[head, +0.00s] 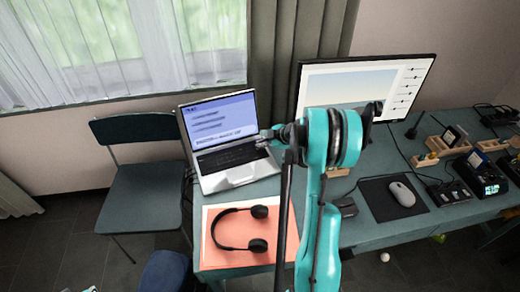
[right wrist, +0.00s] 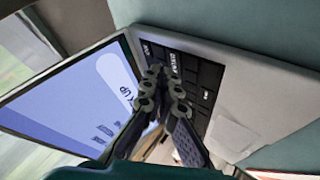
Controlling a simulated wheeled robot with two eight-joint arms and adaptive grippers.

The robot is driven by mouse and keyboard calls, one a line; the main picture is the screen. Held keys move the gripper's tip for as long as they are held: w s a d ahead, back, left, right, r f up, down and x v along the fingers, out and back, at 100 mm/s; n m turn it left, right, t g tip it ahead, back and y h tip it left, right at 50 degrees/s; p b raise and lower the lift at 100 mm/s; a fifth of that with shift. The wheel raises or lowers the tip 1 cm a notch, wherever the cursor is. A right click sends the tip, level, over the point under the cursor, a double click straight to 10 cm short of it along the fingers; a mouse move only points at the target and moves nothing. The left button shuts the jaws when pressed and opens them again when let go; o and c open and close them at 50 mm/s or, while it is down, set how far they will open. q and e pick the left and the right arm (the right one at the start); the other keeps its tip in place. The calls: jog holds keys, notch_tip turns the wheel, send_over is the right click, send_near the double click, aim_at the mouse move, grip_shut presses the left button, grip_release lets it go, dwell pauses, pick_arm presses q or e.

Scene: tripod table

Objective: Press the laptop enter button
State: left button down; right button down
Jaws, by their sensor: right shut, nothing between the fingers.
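The open laptop (head: 238,178) stands on the left part of the table, its lit blue-white screen (head: 222,118) facing me. In the right wrist view its screen (right wrist: 75,90) is on the left and its dark keyboard (right wrist: 205,80) is at the middle. My right gripper (head: 266,136) is at the right side of the laptop, over the keyboard's right end. In the right wrist view my right gripper (right wrist: 164,76) is shut and empty, fingertips in front of the keys; contact cannot be told. I cannot single out the enter key.
Black headphones (head: 242,245) lie on an orange mat (head: 285,225) in front of the laptop. A monitor (head: 390,75) stands behind my right arm. A mouse (head: 402,193) on a black pad and several small devices are at the right. A chair (head: 145,185) stands left of the table.

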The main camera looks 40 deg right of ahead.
aim_at(261, 149)
jog(key=shift+f+b, duration=0.35)
jog(key=shift+f, duration=0.2)
dwell(0.4)
jog(key=shift+r, duration=0.15)
jog(key=shift+r+p, duration=0.45)
jog(key=shift+r, duration=0.2)
jog(key=shift+r, duration=0.1)
jog(key=shift+r+p, duration=1.7)
jog(key=shift+r, duration=0.75)
jog(key=shift+f, duration=0.1)
